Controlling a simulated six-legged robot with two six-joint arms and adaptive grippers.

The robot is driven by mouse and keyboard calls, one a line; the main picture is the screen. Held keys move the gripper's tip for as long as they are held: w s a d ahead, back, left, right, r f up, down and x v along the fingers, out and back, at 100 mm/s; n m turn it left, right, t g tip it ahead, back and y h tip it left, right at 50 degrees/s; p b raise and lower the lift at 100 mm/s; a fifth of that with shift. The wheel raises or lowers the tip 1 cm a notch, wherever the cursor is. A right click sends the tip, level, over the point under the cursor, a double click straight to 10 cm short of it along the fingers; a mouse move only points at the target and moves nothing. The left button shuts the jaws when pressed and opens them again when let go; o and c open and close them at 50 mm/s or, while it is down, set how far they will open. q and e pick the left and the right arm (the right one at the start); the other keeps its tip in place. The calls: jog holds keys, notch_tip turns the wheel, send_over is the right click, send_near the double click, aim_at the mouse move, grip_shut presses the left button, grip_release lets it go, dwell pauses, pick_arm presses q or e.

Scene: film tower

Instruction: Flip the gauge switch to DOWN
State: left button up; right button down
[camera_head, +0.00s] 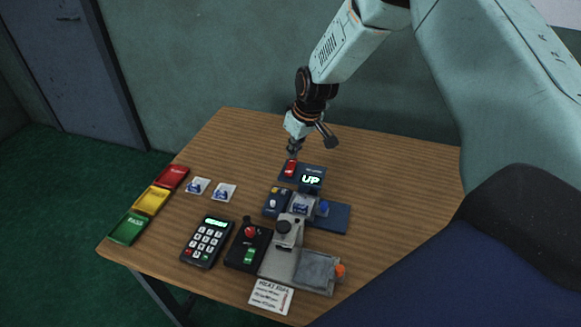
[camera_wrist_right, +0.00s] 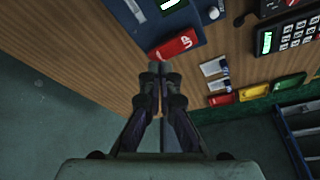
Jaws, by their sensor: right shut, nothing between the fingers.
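The gauge switch is a red rocker (camera_head: 291,168) at the back of a dark blue box (camera_head: 313,169) whose display (camera_head: 311,180) reads UP in green. In the right wrist view the red rocker (camera_wrist_right: 174,44) carries white lettering, and the box (camera_wrist_right: 140,22) lies at the top. My right gripper (camera_head: 293,152) is shut and empty, pointing down just behind the rocker. In the right wrist view its fingertips (camera_wrist_right: 159,70) are together beside the rocker's near edge; I cannot tell whether they touch it. My left gripper is not in view.
In front of the box stand a small blue device (camera_head: 276,203), a grey stand (camera_head: 285,240), a black joystick box (camera_head: 247,247) and a keypad (camera_head: 207,242). Red, yellow (camera_head: 153,200) and green trays line the left edge. The table's right side (camera_head: 400,190) is clear.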

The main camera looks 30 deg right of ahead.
aim_at(293, 162)
jog(key=shift+f+b, duration=0.7)
jog(key=shift+f, duration=0.35)
dwell(0.5)
notch_tip(293, 162, up, 7)
jog(key=p, duration=0.6)
jog(key=shift+r, duration=0.15)
dwell(0.5)
